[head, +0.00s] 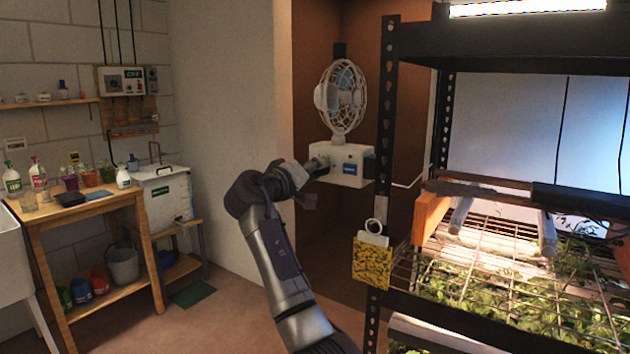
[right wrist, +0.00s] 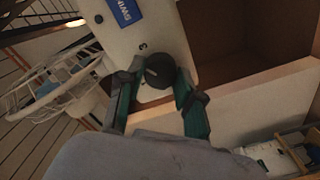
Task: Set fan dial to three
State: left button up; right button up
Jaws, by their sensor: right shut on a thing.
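The white fan (head: 341,98) stands on a pale control box (head: 350,160) fixed at the rack's left post. In the right wrist view the fan's cage (right wrist: 55,85) lies at the left and the box face (right wrist: 150,30) at the top. The dark round dial (right wrist: 160,70) is on the box face, with a printed "3" just above it. My right gripper (head: 318,166) is at the box; in the right wrist view its green-lined fingers (right wrist: 158,95) are shut on the dial from both sides. The dial's pointer cannot be made out. My left gripper is not in view.
The black metal rack (head: 389,130) with wire shelves of seedlings stands at the right. A yellow sticky pad (head: 371,264) hangs on its post. A wooden bench (head: 88,212) with bottles stands at the left.

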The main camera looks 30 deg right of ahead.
jog(key=shift+m+b, duration=0.55)
jog(key=shift+m, duration=0.65)
jog(key=o, duration=1.2)
jog(key=shift+c, duration=0.2)
jog(key=v, duration=1.2)
jog(key=shift+f, duration=0.1)
